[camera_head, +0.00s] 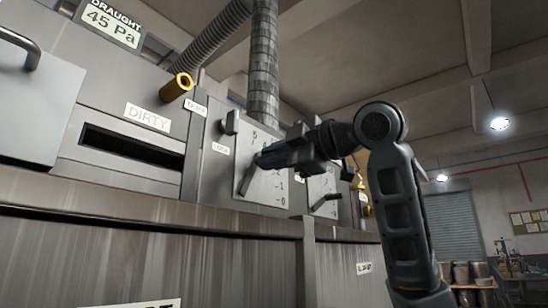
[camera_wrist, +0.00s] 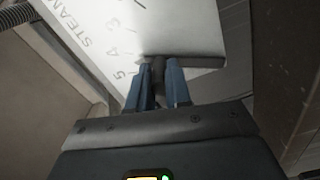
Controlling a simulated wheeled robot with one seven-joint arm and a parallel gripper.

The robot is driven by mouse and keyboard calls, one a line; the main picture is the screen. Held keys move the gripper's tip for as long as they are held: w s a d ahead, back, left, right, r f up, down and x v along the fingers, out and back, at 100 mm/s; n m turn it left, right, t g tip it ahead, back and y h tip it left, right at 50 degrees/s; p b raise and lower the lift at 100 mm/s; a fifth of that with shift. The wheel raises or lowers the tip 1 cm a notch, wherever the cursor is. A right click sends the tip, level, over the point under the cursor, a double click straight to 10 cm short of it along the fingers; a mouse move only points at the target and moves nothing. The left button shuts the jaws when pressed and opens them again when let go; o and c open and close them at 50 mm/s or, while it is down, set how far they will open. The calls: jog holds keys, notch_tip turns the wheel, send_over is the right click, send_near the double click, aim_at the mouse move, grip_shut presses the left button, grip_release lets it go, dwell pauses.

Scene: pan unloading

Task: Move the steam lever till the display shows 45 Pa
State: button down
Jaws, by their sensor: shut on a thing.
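The display (camera_head: 110,24) at the upper left is headed DRAUGHT and reads 45 Pa. The steam lever (camera_head: 246,181) is on a pale, numbered scale plate (camera_head: 272,188) on the machine's front. My gripper (camera_head: 262,160) reaches in from the right and covers part of the lever and scale. In the wrist view the fingers of my gripper (camera_wrist: 158,88) are shut on the dark lever stem (camera_wrist: 157,72). The exact scale mark at the lever is hard to tell.
A second lever (camera_head: 327,201) is on another plate to the right, near my arm. A dark slot (camera_head: 130,151) under a DIRTY label (camera_head: 148,118) and a brass-coloured cylinder (camera_head: 177,87) are to the left. A ledge (camera_head: 150,212) runs below. Open room lies at the right.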

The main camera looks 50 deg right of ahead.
jog(key=c, duration=1.1)
grip_release()
jog(key=shift+o, duration=0.2)
jog(key=s+b, duration=0.2)
jog(key=s, duration=0.6)
jog(key=shift+d, duration=0.1)
